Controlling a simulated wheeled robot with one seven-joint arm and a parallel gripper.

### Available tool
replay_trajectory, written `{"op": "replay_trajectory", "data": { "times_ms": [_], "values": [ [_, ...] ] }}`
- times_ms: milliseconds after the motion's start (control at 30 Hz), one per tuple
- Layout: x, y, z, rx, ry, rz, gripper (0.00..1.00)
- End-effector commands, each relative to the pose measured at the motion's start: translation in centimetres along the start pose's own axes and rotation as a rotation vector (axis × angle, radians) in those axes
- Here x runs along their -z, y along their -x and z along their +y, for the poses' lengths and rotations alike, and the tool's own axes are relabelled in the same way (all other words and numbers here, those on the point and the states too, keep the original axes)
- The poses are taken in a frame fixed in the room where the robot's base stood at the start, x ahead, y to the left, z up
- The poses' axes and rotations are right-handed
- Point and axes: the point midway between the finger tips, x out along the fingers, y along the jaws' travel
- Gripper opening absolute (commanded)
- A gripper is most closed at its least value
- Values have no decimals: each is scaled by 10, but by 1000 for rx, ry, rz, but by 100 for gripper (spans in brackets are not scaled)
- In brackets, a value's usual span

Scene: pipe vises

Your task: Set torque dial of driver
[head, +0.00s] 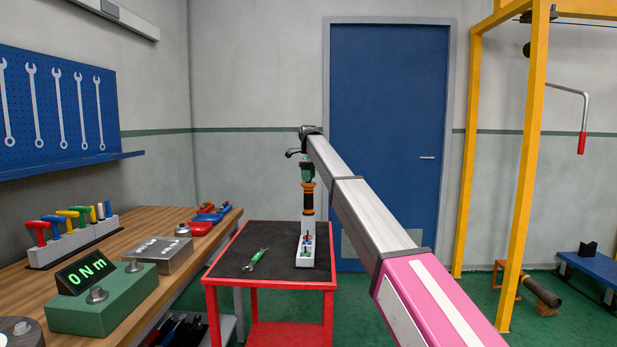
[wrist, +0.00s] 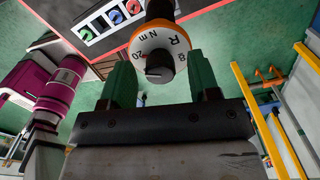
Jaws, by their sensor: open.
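The driver (head: 308,197) stands upright over the red cart, with an orange band and dark grip. In the wrist view its end faces me: an orange-rimmed white dial ring (wrist: 161,46) shows "R", "Nm", "8" and "20", with a dark knob (wrist: 160,72) at its centre. My gripper (head: 306,172) is above the driver, pointing down. In the wrist view my gripper (wrist: 160,62) is open, one green finger on each side of the knob and dial; whether they touch is unclear. The driver's lower end is hidden at the light rack (head: 305,258).
The rack stands on the red cart's black mat (head: 280,232), beside a green-handled tool (head: 256,258). The wooden bench (head: 150,222) at left holds a green box with a display (head: 88,271), a metal block (head: 160,254) and coloured T-handle tools (head: 70,222). A yellow frame (head: 533,150) stands right.

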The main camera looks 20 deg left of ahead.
Motion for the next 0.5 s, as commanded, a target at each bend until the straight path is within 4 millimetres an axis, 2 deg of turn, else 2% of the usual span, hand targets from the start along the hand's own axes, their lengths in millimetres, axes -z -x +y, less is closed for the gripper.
{"op": "replay_trajectory", "data": {
  "times_ms": [67, 167, 200, 233, 500],
  "values": [
    [0, 0, 0, 0, 0, 0, 56],
    [0, 0, 0, 0, 0, 0, 27],
    [0, 0, 0, 0, 0, 0, 14],
    [0, 0, 0, 0, 0, 0, 6],
    [0, 0, 0, 0, 13, 0, 6]
  ]
}}
